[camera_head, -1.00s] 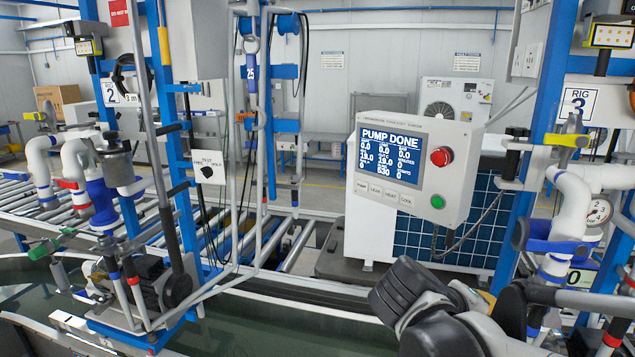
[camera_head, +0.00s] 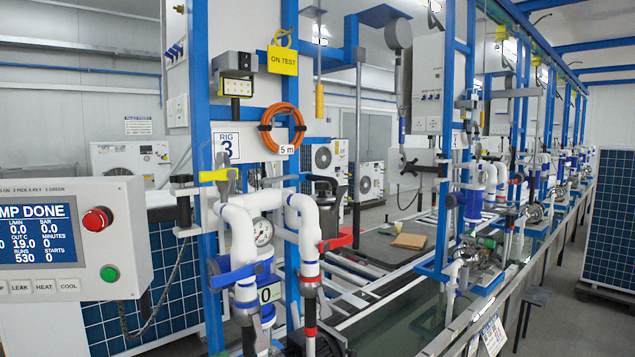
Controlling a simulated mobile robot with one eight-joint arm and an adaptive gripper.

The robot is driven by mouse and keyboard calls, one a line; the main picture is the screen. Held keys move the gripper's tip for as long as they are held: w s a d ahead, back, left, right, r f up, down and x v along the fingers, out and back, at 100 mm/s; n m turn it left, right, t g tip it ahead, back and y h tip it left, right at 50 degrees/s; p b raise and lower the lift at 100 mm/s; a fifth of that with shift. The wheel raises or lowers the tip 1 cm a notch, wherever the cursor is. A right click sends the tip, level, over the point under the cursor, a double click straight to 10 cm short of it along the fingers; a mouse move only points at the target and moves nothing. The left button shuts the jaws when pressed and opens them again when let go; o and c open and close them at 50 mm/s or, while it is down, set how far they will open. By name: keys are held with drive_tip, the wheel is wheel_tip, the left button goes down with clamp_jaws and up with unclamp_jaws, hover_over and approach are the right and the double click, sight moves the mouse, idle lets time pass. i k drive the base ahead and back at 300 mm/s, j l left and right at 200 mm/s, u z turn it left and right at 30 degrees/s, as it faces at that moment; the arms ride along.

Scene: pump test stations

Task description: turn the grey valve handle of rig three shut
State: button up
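Rig three stands left of centre, marked by a white "RIG 3" sign (camera_head: 226,148) on a blue frame. White pipes (camera_head: 240,240) run down it, with a round pressure gauge (camera_head: 263,232) between them. Its valve handles in plain sight are a yellow one (camera_head: 218,175) at the top, a blue one (camera_head: 236,275) lower on the left pipe and a red one (camera_head: 336,241) on the right. My gripper is not in view.
A control panel (camera_head: 128,235) with red and green buttons stands at the left. An orange hose coil (camera_head: 283,128) and a yellow "ON TEST" tag (camera_head: 282,60) hang on the rig. More rigs recede to the right along the line.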

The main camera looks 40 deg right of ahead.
sight(267, 183)
drive_tip(key=z, duration=0.75)
